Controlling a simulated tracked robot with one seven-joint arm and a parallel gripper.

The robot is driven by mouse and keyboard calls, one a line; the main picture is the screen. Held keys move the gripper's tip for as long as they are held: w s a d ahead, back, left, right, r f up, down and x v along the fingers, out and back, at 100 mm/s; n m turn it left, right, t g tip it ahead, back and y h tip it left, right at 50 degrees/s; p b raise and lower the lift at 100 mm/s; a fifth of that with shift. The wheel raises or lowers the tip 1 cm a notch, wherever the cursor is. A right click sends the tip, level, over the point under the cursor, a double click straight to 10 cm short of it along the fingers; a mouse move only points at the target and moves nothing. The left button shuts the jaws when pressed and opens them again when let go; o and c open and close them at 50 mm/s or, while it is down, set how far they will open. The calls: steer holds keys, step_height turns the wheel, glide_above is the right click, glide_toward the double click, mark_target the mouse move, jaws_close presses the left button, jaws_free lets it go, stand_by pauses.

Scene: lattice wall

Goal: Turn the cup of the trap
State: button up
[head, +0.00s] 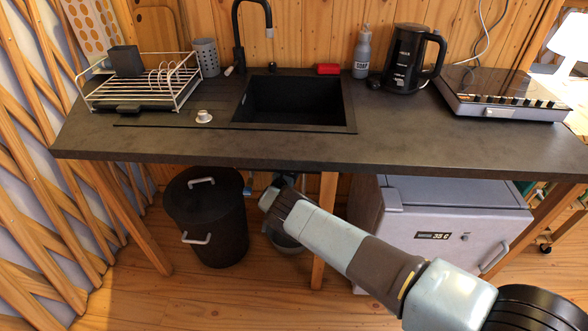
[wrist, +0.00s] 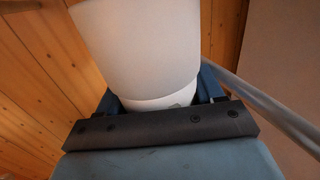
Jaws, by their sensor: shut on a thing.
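The cup of the trap (wrist: 140,45) is a white, smooth, rounded piece that fills the top middle of the wrist view. A narrower white band shows at its lower end, between the blue fingers of my gripper (wrist: 160,92). My gripper is shut on the cup, one finger on each side. In the head view my gripper (head: 283,184) is under the counter, just below the sink. There the cup is mostly hidden behind my wrist and cannot be made out clearly.
A grey pail (head: 287,240) stands on the floor behind my arm. A black lidded bin (head: 208,222) is to the left, a wooden leg (head: 325,225) and a grey fridge (head: 450,225) to the right. The sink (head: 292,108) is above. A grey pipe (wrist: 270,108) passes beside my gripper.

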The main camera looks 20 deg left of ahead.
steer(key=shift+w+d+f+m+h, duration=0.1)
steer(key=shift+d+m+h, duration=0.15)
steer(key=shift+m+h, duration=0.25)
steer(key=shift+d+f+m+h, duration=0.1)
steer(key=shift+d+m+h, duration=0.2)
steer(key=shift+h, duration=0.4)
steer(key=shift+m+g+h, duration=0.3)
steer(key=shift+g+h, duration=0.1)
steer(key=shift+h, duration=0.2)
steer(key=o, duration=1)
steer(key=shift+r, duration=0.1)
steer(key=shift+c, duration=0.2)
steer(key=shift+a, duration=0.2)
steer(key=shift+s, duration=0.2)
